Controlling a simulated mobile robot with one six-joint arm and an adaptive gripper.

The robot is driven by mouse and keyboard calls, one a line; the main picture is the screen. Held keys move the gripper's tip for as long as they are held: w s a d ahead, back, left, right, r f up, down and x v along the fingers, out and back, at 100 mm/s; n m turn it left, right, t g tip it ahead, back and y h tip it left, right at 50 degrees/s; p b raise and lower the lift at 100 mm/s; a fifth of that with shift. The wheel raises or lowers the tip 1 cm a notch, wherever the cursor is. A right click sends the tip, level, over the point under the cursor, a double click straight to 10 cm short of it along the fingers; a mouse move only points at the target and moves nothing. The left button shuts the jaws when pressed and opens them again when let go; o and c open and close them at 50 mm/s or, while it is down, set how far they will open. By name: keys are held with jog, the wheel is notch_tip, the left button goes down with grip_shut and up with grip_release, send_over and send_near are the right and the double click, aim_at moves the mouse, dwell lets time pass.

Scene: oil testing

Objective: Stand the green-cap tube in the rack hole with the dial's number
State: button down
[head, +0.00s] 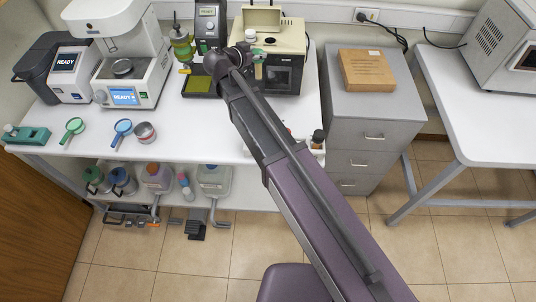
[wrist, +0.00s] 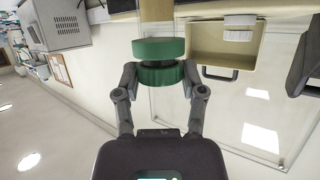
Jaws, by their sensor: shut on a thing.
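The green-cap tube shows in the wrist view as a wide green cap (wrist: 158,48) with a tan body running up out of the frame. My gripper (wrist: 160,76) is shut on the green cap, one finger on each side. In the head view my gripper (head: 257,60) is at the front of the beige device, and the cap shows only as a small patch of green. A white rack-like holder (head: 318,152) with a dark-capped thing in it is at the bench's front right, partly hidden by my arm. I cannot make out a dial number or the rack holes.
The beige device (head: 285,35) has its lid up and a white-capped jar (head: 251,35) on top. A grey instrument (head: 208,22) and green pump-like stand (head: 182,48) are just left. A drawer cabinet with a cardboard box (head: 367,70) stands right. The bench's front middle is clear.

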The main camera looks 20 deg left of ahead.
aim_at(255, 65)
jog(key=shift+f+b, duration=1.75)
jog(key=shift+f, duration=0.55)
